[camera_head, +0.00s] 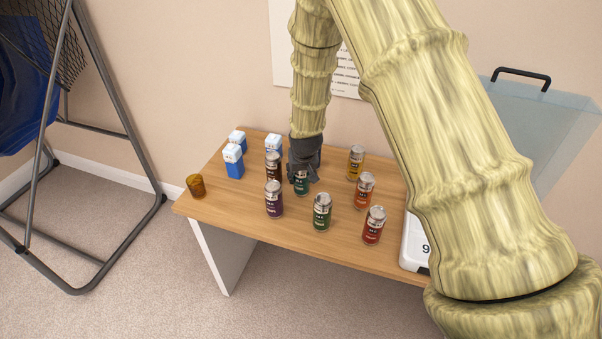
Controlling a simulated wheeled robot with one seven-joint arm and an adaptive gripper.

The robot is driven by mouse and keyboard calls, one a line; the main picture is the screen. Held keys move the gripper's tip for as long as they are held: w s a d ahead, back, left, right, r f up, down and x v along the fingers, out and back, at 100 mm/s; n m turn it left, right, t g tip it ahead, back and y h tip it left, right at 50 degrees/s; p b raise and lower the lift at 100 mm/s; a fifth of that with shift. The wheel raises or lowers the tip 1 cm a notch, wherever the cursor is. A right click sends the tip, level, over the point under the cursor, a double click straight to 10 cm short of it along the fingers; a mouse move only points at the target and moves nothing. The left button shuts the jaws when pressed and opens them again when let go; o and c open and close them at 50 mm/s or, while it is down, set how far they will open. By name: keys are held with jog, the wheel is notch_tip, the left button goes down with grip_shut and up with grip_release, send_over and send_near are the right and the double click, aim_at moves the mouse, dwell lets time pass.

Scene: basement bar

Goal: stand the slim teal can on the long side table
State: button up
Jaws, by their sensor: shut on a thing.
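The slim teal can (301,184) is upright among several other cans over the middle of the long wooden side table (225,204). My gripper (304,172) reaches down from above and is shut on the can's upper part, hiding its top. I cannot tell whether the can's base touches the tabletop or hangs just above it.
Around it stand brown (273,168), purple (274,200), green (322,213), orange (364,191), red (374,226) and yellow (355,163) cans. Blue-and-white cartons (233,161) and an amber cup (196,186) are left. A white device (413,245) is right. The front-left tabletop is clear.

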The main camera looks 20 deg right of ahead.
jog(key=shift+f, duration=0.15)
jog(key=o, duration=1.2)
jog(key=shift+r, duration=0.25)
jog(key=b+v, duration=0.1)
jog(key=v, duration=1)
jog(key=shift+s+r+b, duration=0.15)
jog(key=shift+r+b, duration=0.25)
